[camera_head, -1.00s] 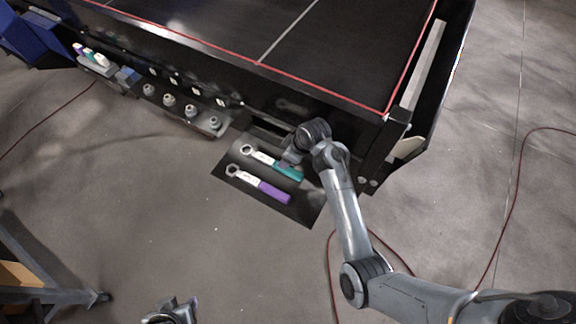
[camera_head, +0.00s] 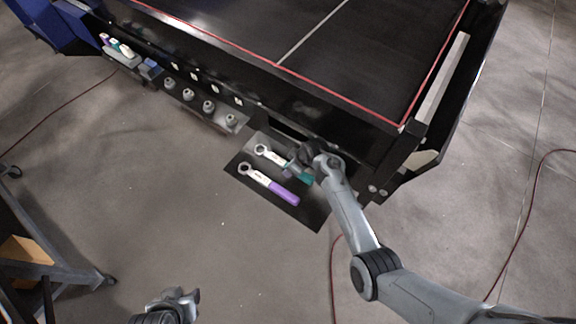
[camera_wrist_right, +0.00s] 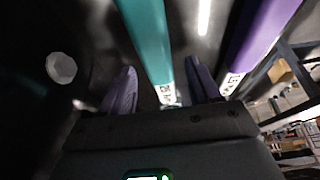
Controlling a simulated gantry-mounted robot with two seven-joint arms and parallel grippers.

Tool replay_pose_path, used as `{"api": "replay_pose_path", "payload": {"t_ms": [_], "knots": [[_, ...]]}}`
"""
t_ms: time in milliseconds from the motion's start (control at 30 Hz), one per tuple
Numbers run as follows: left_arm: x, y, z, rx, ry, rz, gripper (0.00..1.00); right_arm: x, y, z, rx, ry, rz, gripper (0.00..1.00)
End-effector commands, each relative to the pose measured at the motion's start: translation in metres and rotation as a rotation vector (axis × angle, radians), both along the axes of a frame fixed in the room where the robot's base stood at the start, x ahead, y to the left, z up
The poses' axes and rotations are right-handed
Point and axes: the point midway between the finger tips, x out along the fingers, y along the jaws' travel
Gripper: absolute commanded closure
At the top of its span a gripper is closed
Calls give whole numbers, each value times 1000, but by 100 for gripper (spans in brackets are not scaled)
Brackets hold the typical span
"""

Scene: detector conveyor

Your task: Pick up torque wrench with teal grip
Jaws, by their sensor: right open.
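The torque wrench with the teal grip (camera_head: 271,156) lies on a dark panel (camera_head: 235,166) beside the conveyor. In the right wrist view its teal grip (camera_wrist_right: 147,38) runs between the two purple fingers of my right gripper (camera_wrist_right: 162,88), which is open around it with gaps on both sides. In the head view my right gripper (camera_head: 297,170) is over the grip and hides part of it. A second wrench with a purple grip (camera_head: 283,194) lies parallel, in front. My left gripper (camera_head: 188,299) is at the bottom edge, far from the wrenches; its jaw state is unclear.
The black conveyor (camera_head: 330,80) with a red edge line rises right behind the wrenches. Several round grey parts (camera_head: 208,106) sit on a side ledge to the left. A cart (camera_head: 40,250) stands at lower left. The floor in front is clear.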

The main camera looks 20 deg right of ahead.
Motion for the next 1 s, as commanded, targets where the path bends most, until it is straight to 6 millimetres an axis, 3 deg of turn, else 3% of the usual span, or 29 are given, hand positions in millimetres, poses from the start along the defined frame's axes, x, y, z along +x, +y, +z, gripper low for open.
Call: {"api": "replay_pose_path", "payload": {"t_ms": [367,767,1000], "knots": [[0,0,0,-2,-1,2,57,2,1,-6,-1,-1,0,40],[1,-3,1,-13,-1,10,57,2,1,-6,-1,-1,0,100],[1,-2,1,-11,-1,8,57,3,1,-5,0,-3,-1,100]]}}
